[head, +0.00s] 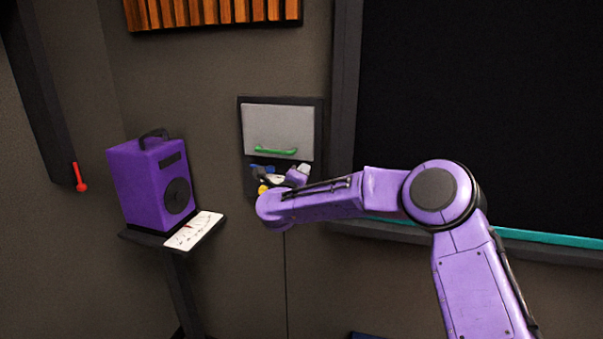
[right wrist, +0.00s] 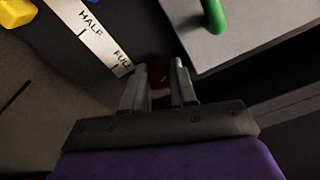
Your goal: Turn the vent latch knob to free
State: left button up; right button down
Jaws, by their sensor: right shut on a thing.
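A small dark red part, likely the vent latch knob (right wrist: 159,82), shows between the fingers of my right gripper (right wrist: 160,72) in the right wrist view. The gripper is shut on it, and the fingers hide most of it, so its turn angle cannot be told. In the head view my right gripper (head: 291,178) is at the lower part of the wall panel (head: 249,183), below the grey flap (head: 277,122). My wrist partly covers that area, and the knob cannot be made out there. My left gripper is not in view.
The flap has a green handle (head: 275,151), close to my gripper in the wrist view (right wrist: 214,15). A white scale (right wrist: 92,35) reads HALF and FULL. Yellow (right wrist: 16,12) and blue (right wrist: 112,4) parts are beside it. A purple speaker (head: 140,185) stands on a shelf at left.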

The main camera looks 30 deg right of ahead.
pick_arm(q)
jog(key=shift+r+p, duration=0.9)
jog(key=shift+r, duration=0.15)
pick_arm(e)
jog(key=shift+f+n, duration=0.1)
jog(key=shift+n, duration=2.1)
jog(key=c, duration=0.9)
grip_release()
jog(key=shift+a, duration=0.1)
